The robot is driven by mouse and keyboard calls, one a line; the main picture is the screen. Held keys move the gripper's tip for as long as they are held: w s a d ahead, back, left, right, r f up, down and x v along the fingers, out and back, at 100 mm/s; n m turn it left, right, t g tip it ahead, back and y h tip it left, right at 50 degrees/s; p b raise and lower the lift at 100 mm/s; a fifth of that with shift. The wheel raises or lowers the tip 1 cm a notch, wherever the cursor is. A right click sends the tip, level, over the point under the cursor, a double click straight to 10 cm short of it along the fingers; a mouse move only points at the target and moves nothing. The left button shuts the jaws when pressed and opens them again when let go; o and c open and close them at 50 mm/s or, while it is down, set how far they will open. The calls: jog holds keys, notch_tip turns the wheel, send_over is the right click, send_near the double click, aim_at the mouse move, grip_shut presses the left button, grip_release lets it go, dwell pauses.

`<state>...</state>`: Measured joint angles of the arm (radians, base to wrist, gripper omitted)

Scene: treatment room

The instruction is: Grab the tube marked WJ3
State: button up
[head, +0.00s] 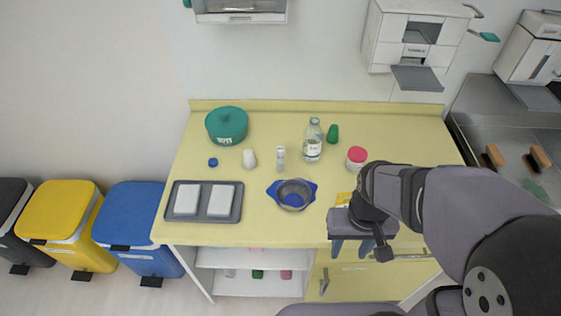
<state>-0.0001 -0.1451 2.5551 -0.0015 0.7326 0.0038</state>
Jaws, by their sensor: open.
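A small upright, pale tube-like container (280,159) stands near the middle of the yellow-topped counter (250,232). Its label is too small to read, so I cannot tell whether it is marked WJ3. My gripper (350,250) is at the front edge of the counter, right of and nearer than this container, apart from it. Its two blue fingers are spread, and nothing shows between them. The gripper and arm partly cover a yellow item (343,198) and hide the counter's right front part.
A blue-handled metal bowl (292,194) stands in front of the container. A clear bottle (312,142), red-lidded jar (356,157), white object (249,158), green pot (227,125) and grey tray (181,213) with two white blocks surround it.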

notch_tip(320, 180, up, 5)
jog(key=n+t+y+b, duration=0.2)
jog(key=t+b, duration=0.1)
jog(key=t, duration=1)
send_near(281, 157)
jog(key=w+a+r, duration=0.1)
jog(key=w+r, duration=0.2)
jog(key=w, duration=0.1)
notch_tip(281, 157, down, 4)
jog(key=shift+s+a+r, duration=0.1)
jog(key=shift+s, duration=0.05)
jog(key=shift+f+p+x, duration=0.25)
jog(key=shift+p+x, duration=0.1)
jog(key=shift+x, duration=0.9)
jog(key=shift+d+f+p+x, duration=0.15)
jog(key=shift+p+x, duration=0.45)
jog(key=shift+x, duration=0.65)
jog(key=shift+d+f+p+x, duration=0.15)
jog(key=shift+p+x, duration=0.4)
jog(key=shift+x, duration=0.65)
jog(key=shift+s+r, duration=0.1)
